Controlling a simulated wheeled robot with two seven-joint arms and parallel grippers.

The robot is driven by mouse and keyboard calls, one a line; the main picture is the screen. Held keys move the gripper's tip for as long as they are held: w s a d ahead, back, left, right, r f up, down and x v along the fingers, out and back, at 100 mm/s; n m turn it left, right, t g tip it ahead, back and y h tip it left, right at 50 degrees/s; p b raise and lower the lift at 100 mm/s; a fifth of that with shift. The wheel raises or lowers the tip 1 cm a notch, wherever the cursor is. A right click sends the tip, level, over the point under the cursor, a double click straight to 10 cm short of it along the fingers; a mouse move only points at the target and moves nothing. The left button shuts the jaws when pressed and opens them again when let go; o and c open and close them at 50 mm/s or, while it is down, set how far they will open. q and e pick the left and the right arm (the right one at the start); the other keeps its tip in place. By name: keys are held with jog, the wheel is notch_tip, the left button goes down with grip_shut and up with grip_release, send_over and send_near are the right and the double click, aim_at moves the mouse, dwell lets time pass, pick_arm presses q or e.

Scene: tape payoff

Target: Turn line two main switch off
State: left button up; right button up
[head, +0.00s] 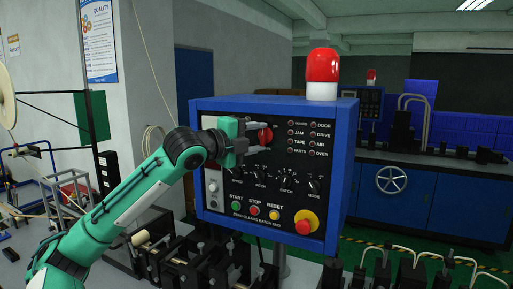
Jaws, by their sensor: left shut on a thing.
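A blue control box (346,150) with a black front panel stands in the middle of the view. My left arm reaches to the panel's upper left from the left side. My left gripper (257,142) is shut on the red rotary switch (266,134), and its fingers partly cover the switch. The switch's exact angle and any label beside it are hidden or too small to read. My right gripper is not in view.
Below are several black knobs, start, stop and reset buttons, and a red emergency button (306,223) on yellow. A red beacon (322,68) tops the box. Black machine parts (205,262) stand below. Another blue machine (430,200) with a handwheel stands behind right.

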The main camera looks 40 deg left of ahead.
pick_arm(q)
jog(key=n+t+b, duration=0.1)
jog(key=n, duration=0.1)
jog(key=n+b, duration=0.1)
jog(key=n, duration=0.1)
jog(key=shift+f+t+b, duration=0.3)
jog(key=shift+f+t, duration=0.1)
jog(key=n, duration=0.3)
jog(key=shift+d+t+y+b, duration=0.1)
jog(key=shift+t+y+b, duration=0.3)
jog(key=shift+f+n+t+y+b, duration=0.1)
jog(key=shift+n+t+y+b, duration=0.4)
jog(key=shift+n, duration=1.3)
jog(key=shift+w+y, duration=0.1)
jog(key=shift+y, duration=0.2)
jog(key=o, duration=1)
